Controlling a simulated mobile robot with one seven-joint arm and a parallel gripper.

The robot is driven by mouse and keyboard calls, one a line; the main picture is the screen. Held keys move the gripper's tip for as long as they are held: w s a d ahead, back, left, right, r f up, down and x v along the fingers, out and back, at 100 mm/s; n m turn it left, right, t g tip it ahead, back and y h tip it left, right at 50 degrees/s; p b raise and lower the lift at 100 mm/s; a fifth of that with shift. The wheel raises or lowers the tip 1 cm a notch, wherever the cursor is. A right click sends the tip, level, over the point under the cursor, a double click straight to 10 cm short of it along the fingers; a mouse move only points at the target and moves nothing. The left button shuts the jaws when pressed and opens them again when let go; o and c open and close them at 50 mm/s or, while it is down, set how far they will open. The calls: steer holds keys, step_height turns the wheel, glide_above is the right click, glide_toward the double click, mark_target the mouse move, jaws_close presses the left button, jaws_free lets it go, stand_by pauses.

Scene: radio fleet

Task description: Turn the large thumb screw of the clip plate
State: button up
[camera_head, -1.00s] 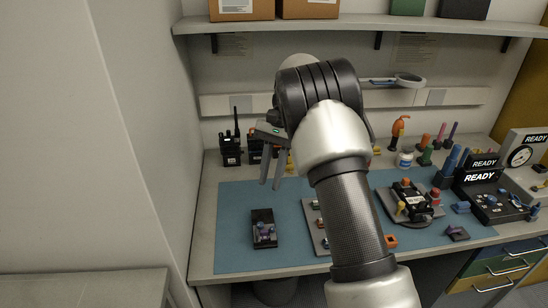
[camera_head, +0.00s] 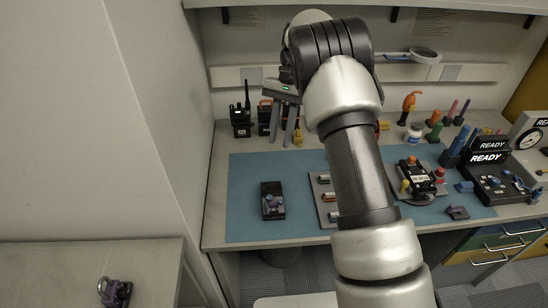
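A small dark block with purple and teal parts on top (camera_head: 272,201) lies on the left part of the blue mat. It may be the clip plate, but its thumb screws are too small to tell apart. My gripper (camera_head: 279,145) hangs above the back of the workbench, fingers pointing down. Its two fingers are apart with nothing visible between them. It is well behind and above the dark block, not touching it. My arm hides part of the middle of the bench.
Upright radios (camera_head: 240,121) stand at the back left, close behind my gripper. A grey tray (camera_head: 322,183) with small parts lies right of the block. A radio on a round stand (camera_head: 414,178) and READY boxes (camera_head: 488,157) are farther right. A purple-black object (camera_head: 115,292) sits on the left counter.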

glide_toward(270, 197)
steer(key=shift+n, duration=0.3)
steer(key=p+x, duration=0.1)
steer(key=x, duration=0.6)
steer(key=shift+a+f, duration=0.1)
